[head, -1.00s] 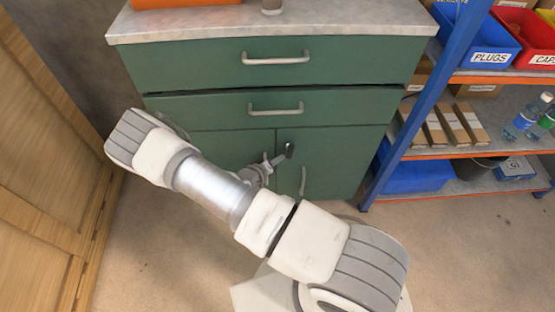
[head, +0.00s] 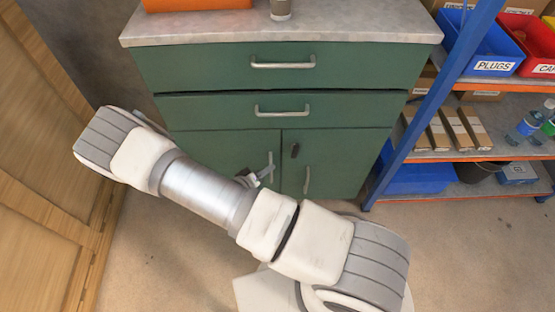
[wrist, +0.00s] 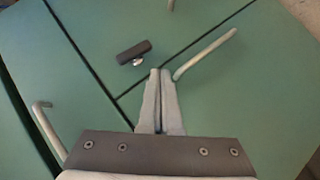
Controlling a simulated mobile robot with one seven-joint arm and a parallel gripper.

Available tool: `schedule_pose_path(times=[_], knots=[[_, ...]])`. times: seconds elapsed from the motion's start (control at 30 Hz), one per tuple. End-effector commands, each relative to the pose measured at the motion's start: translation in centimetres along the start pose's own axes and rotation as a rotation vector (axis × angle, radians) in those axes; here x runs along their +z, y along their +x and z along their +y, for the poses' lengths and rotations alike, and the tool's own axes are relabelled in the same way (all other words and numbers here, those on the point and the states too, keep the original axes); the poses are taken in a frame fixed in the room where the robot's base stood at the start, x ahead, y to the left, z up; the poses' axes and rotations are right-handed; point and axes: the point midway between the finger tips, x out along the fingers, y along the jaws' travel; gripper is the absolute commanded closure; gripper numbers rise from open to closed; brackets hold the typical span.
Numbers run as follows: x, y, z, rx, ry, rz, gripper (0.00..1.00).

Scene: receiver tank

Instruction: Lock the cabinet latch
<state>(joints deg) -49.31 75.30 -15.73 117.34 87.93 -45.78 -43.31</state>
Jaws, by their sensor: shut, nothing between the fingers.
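The green cabinet (head: 225,150) has two lower doors, both lying closed. The latch, a small dark bar (head: 295,151), is on the right door near the seam and the top edge. In the wrist view the latch (wrist: 133,52) lies roughly along the seam, not across it, with a small metal knob (wrist: 137,63) at its side. My gripper (wrist: 161,75) is shut and empty, its tips apart from the latch, close to one end of the left door's handle (wrist: 207,52). In the head view my arm hides most of the gripper.
Two drawers with bar handles (head: 282,111) sit above the doors. The right door's handle (head: 306,180) stands below the latch. A blue-framed shelf (head: 425,95) with bins is on the right, a wooden panel (head: 45,180) on the left.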

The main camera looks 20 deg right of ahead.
Motion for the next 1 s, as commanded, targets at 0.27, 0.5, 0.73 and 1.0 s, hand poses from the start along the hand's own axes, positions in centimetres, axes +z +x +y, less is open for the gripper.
schedule_pose_path(times=[0.27,0.5,0.73,1.0], knots=[[-0.1,-5.8,0.1,-0.003,0.0,0.0,1.0],[0.0,-7.5,0.0,-0.001,0.0,0.0,1.0],[0.0,-7.6,0.0,0.0,-0.001,0.0,1.0],[0.0,-7.6,0.0,0.0,0.0,0.0,1.0]])
